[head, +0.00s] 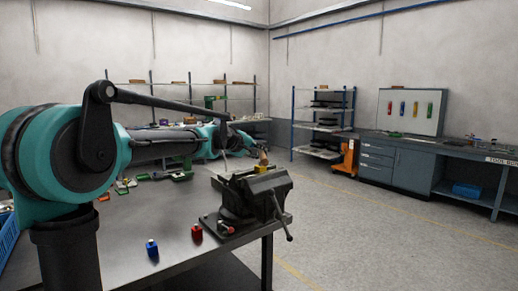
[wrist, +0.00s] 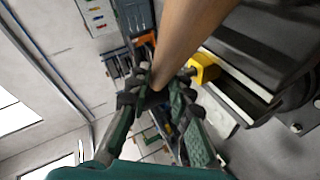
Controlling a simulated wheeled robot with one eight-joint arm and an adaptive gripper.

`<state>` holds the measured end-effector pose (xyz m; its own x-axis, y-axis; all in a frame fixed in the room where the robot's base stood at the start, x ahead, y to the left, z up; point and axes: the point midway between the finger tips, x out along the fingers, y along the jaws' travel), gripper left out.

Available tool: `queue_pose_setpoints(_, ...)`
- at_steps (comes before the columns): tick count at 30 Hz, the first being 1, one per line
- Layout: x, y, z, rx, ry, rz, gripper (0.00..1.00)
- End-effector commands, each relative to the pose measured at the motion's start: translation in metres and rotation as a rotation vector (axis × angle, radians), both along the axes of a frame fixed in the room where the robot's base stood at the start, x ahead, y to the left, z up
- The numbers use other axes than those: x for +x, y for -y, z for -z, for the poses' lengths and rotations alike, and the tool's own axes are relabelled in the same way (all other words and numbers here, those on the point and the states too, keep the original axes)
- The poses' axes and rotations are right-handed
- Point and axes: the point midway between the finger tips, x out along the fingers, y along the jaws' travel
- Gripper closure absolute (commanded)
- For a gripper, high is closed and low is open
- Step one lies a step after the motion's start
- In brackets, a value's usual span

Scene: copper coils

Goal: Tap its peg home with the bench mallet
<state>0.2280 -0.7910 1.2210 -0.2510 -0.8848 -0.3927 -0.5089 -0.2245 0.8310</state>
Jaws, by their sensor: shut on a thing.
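My gripper (wrist: 157,90) is shut on a brown wooden shaft (wrist: 188,40), which looks like the mallet's handle. The shaft runs up out of the wrist view, and no mallet head can be made out there. Beside it, a yellow part (wrist: 205,68) sits at the jaws of the black bench vise (wrist: 262,55). A small tan and yellow piece (head: 262,163) stands at the vise top. I cannot tell how deep any peg sits.
The vise stands at the right corner of the dark metal bench (head: 125,215). Small green parts (head: 180,175) lie farther back. Open floor (head: 370,220) is to the right.

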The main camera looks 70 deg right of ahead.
Motion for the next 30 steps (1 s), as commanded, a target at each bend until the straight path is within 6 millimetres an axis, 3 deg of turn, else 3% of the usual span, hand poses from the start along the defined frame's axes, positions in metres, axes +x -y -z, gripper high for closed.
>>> queue_pose_setpoints(3,0.000,0.000,0.020,-0.001,0.000,-0.001,1.00)
queue_pose_setpoints(7,0.000,0.000,0.027,-0.001,0.000,-0.001,1.00)
queue_pose_setpoints(17,0.000,0.000,0.025,0.000,0.000,0.000,1.00)
queue_pose_setpoints(30,0.000,0.000,0.004,-0.001,0.000,-0.001,1.00)
